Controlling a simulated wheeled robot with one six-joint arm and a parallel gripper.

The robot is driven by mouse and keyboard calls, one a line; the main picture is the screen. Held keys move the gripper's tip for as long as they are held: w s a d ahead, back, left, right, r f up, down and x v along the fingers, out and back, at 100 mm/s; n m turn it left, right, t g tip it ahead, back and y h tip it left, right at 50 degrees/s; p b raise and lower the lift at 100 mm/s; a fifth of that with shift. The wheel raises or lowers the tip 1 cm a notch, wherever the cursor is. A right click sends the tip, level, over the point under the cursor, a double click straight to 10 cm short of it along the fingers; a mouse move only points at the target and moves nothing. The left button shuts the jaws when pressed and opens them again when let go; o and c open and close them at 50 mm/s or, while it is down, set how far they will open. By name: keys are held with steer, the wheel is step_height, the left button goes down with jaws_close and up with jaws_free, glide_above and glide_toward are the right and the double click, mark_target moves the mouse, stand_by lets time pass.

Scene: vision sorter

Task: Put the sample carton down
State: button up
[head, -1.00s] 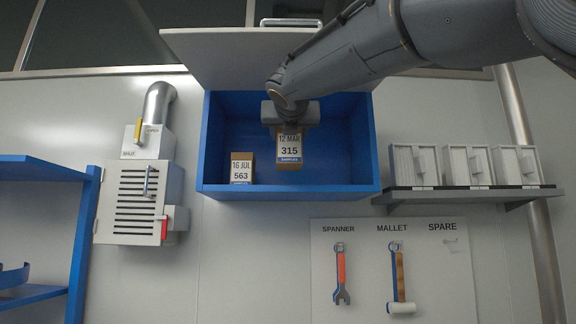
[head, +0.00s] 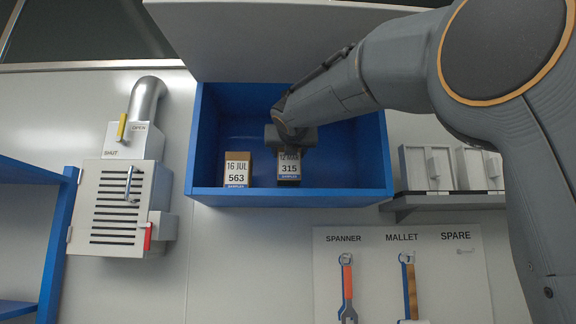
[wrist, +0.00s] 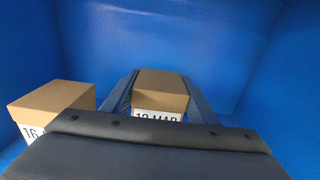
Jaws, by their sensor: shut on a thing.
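The sample carton, brown with a white label reading 12 MAR 315 (head: 289,170), is inside the blue wall cabinet (head: 290,198). My gripper (head: 290,150) is shut on its upper part, and in the wrist view the carton (wrist: 160,88) sits between the two fingers. Its lower edge is near the cabinet's front lip; I cannot tell whether it touches the floor. A second carton labelled 16 JUL 563 (head: 238,170) stands upright to its left, apart from it, and also shows in the wrist view (wrist: 52,105).
The cabinet's lid (head: 290,40) is raised above the opening. A louvred grey box (head: 118,205) with a pipe is at left. A shelf with white holders (head: 428,168) is at right. A tool board (head: 450,285) hangs below. Cabinet room is free right of the held carton.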

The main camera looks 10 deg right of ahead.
mark_target(289, 183)
steer(key=shift+f+b, duration=1.5)
steer(key=shift+b, duration=0.3)
steer(key=o, duration=1.4)
steer(key=shift+f, duration=0.1)
steer(key=s+a+b, duration=0.2)
steer(key=s, duration=1)
steer(key=shift+a, duration=0.15)
steer(key=shift+w, duration=0.1)
steer(key=shift+a, duration=0.1)
